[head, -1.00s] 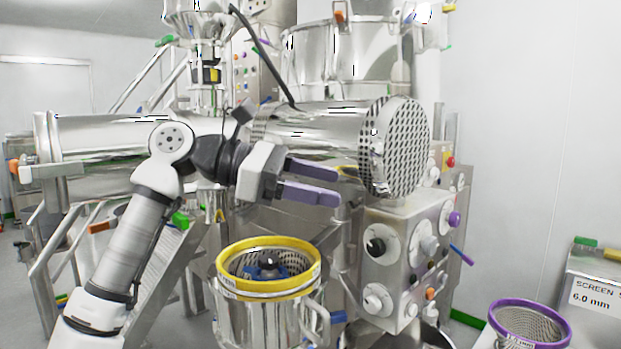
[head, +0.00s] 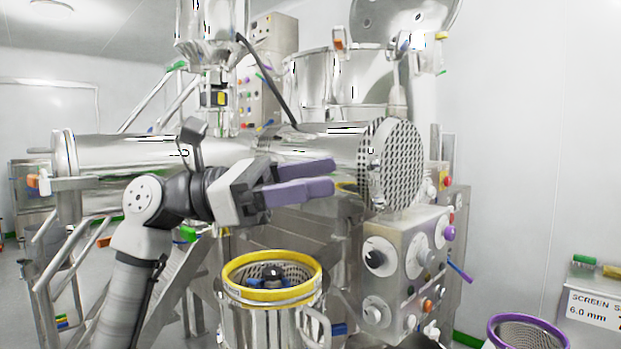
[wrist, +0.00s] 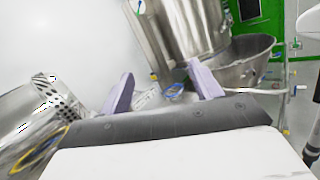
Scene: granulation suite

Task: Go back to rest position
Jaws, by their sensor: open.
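My gripper (head: 334,177) is in the middle of the head view, with its two purple fingers pointing right. The fingers are apart and nothing is between them. It hangs in the air in front of the horizontal steel cylinder and above the yellow-rimmed screen basket (head: 271,293). In the wrist view my gripper (wrist: 160,92) shows its purple fingers spread wide, with steel vessels beyond. My arm rises from the lower left of the head view.
A perforated round plate (head: 392,165) caps the steel cylinder (head: 310,158). A control box with knobs (head: 400,275) stands right of the basket. A purple-rimmed screen (head: 528,332) is at the lower right. A plain wall (head: 530,130) fills the right side.

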